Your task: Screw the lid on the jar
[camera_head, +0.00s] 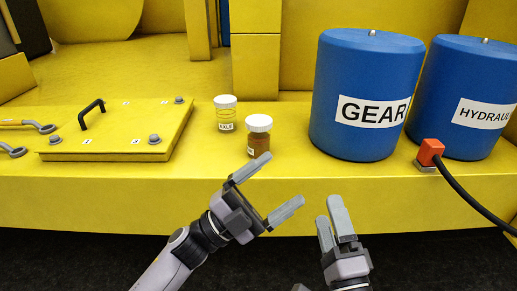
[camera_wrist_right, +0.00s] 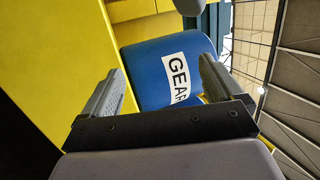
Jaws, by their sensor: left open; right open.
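A small jar with brown contents (camera_head: 258,145) stands upright on the yellow ledge, with a white lid (camera_head: 259,123) on top. Behind it and to its left stands a clear jar (camera_head: 226,117) with a small label and its own white lid (camera_head: 225,101). I cannot tell how tightly either lid sits. My left gripper (camera_head: 266,190) is open and empty, in front of the brown jar and apart from it. My right gripper (camera_head: 330,211) is open and empty, lower and to the right. In the right wrist view, nothing is between its fingers (camera_wrist_right: 161,75).
A blue GEAR drum (camera_head: 345,75) and a blue HYDRAULIC drum (camera_head: 450,75) stand right of the jars. A red connector (camera_head: 431,152) with a black cable lies at the right. A yellow hatch plate (camera_head: 120,130) with a black handle (camera_head: 90,112) is at the left.

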